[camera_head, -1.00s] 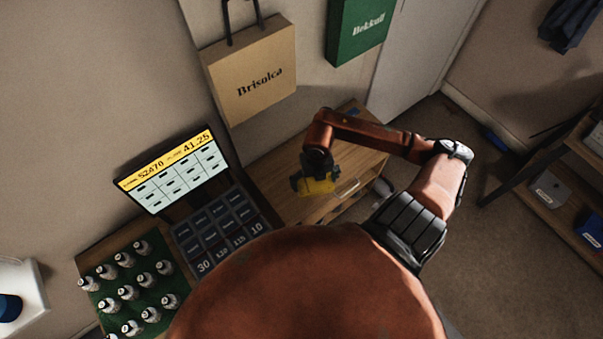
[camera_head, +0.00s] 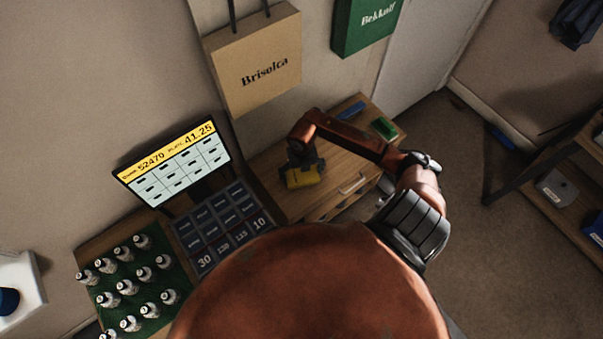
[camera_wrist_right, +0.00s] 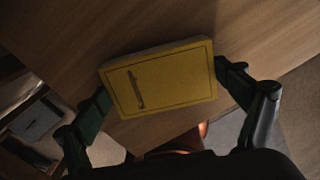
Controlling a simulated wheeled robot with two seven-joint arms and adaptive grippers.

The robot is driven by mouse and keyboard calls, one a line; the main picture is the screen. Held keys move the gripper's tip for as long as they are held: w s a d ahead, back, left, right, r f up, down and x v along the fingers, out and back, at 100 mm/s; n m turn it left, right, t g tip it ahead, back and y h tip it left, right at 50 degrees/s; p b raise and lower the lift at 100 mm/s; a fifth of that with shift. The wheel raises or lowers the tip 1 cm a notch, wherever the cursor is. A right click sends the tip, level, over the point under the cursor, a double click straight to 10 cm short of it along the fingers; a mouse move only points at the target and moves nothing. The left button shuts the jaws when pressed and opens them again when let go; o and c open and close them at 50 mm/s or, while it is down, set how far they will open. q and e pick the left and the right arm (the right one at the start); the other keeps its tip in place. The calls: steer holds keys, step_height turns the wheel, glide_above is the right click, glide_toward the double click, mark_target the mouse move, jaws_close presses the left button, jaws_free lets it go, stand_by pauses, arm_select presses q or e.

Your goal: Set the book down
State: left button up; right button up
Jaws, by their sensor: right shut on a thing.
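A yellow book (camera_head: 303,178) is held in my right gripper (camera_head: 301,171), over the wooden tabletop (camera_head: 283,200). In the right wrist view the book (camera_wrist_right: 165,82) lies between the two fingers of the gripper (camera_wrist_right: 162,84), one at each short edge, with its cover facing the camera. The wood surface (camera_wrist_right: 105,30) shows behind it. I cannot tell whether the book touches the wood. My left gripper is not in view.
A green object (camera_head: 384,128), a blue object (camera_head: 350,110) and a white object (camera_head: 352,185) lie on the same top. A keypad (camera_head: 220,225) and lit screen (camera_head: 175,165) stand to the left, with several bottles (camera_head: 130,285). Bare wood surrounds the book.

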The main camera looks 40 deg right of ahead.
mark_target(302, 174)
steer(key=o, duration=1.1)
step_height(302, 174, up, 12)
steer(key=shift+r+p, duration=0.1)
steer(key=shift+p, duration=0.85)
